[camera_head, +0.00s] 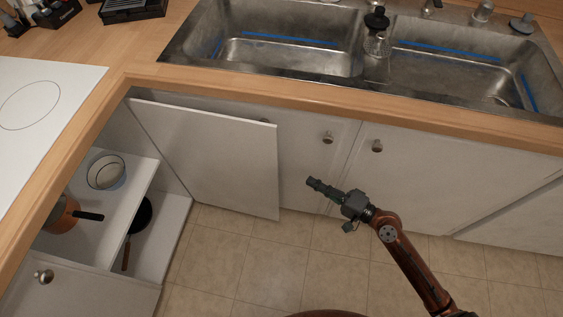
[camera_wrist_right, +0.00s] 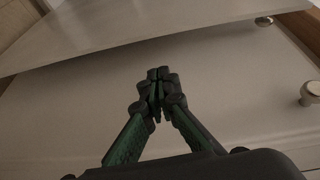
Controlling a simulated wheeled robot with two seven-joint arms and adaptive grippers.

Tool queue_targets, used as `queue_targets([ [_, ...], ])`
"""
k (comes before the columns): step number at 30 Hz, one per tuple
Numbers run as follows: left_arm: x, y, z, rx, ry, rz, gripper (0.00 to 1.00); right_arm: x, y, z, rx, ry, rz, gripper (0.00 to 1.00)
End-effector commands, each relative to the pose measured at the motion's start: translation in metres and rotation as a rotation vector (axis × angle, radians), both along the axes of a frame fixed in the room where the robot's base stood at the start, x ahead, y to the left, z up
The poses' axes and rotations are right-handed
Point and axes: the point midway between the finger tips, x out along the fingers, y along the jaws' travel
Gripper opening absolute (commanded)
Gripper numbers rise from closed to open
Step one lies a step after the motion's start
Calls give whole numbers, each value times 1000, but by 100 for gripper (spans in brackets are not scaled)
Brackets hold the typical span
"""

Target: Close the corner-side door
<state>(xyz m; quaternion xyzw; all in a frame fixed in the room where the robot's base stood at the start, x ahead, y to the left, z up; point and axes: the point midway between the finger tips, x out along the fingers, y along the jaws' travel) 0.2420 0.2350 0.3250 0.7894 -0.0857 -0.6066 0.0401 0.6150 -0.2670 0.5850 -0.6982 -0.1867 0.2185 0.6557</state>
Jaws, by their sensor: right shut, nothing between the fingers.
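The corner-side door (camera_head: 205,155) is a plain white panel that stands open beside the corner cabinet. It stands in front of the sink cabinet front, with its free edge toward the middle of the picture. My right gripper (camera_head: 310,182) is to the right of that free edge, low in front of the cabinet fronts. Its fingers are shut and empty, as the right wrist view (camera_wrist_right: 157,75) shows. A pale panel, seemingly the door (camera_wrist_right: 110,28), crosses the top of that view beyond the fingers. I cannot tell whether they touch. My left gripper is not in view.
The open corner cabinet's shelf (camera_head: 145,172) holds a pot (camera_head: 105,171) and a copper pan (camera_head: 62,214); a dark pan (camera_head: 141,214) is below. Sink cabinet doors have knobs (camera_head: 328,137) (camera_head: 377,146). The wooden counter edge (camera_head: 330,100) overhangs them. The tiled floor (camera_head: 240,265) is clear.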

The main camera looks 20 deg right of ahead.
Motion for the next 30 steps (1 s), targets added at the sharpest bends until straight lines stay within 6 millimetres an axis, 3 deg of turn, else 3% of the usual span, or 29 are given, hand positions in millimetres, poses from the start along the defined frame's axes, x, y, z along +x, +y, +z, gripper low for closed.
queue_targets([
  [3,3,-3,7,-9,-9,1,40,5,10,22,63,-22,21,0],
  [6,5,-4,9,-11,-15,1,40,11,17,28,78,-28,25,0],
  [21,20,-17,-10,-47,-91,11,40,76,61,24,74,-24,24,0],
  [30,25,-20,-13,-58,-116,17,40,85,67,26,71,-24,23,0],
])
